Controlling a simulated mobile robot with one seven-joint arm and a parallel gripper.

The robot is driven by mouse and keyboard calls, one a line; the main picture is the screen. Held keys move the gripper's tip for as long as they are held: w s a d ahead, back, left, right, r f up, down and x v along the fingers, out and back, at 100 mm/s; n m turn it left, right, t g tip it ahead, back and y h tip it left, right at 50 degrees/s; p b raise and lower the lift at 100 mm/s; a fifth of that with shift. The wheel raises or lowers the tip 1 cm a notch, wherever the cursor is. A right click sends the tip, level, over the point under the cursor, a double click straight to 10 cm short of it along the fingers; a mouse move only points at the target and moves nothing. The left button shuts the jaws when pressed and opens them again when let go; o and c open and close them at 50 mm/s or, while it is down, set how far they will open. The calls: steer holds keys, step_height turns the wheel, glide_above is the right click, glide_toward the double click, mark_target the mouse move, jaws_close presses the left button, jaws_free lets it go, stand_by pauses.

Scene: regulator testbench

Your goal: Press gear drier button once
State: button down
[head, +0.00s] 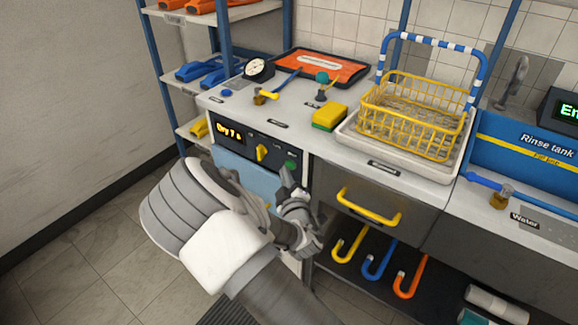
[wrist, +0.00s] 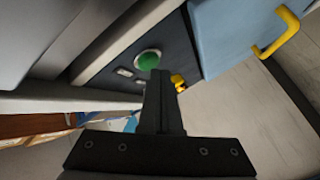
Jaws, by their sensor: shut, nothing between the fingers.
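The gear drier sits under the counter at the left, with a dark control panel (head: 247,138) and a light blue door (head: 232,170). Its display (head: 229,131) reads "Dry 7 s". A yellow knob (head: 262,152) is right of the display. The round green button (head: 291,165) is at the panel's right end. My gripper (head: 288,180) is shut and empty, its tips just below the button in the head view. In the wrist view, the closed fingertips (wrist: 160,74) are beside the green button (wrist: 148,59), with the yellow knob (wrist: 178,82) partly behind them. I cannot tell whether they touch the panel.
On the counter are a gauge (head: 258,69), a yellow-green sponge (head: 330,117) and a yellow wire basket (head: 412,115) in a white tray. A drawer with a yellow handle (head: 368,208) is right of the drier. Hooks hang below it. Open floor lies at the left.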

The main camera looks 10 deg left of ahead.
steer(key=shift+s+a, duration=0.15)
steer(key=shift+s, duration=0.25)
steer(key=shift+s+a, duration=0.3)
steer(key=shift+s, duration=0.45)
steer(key=shift+s+a, duration=0.35)
steer(key=shift+s, duration=0.45)
steer(key=shift+s+a, duration=0.3)
steer(key=shift+s, duration=0.45)
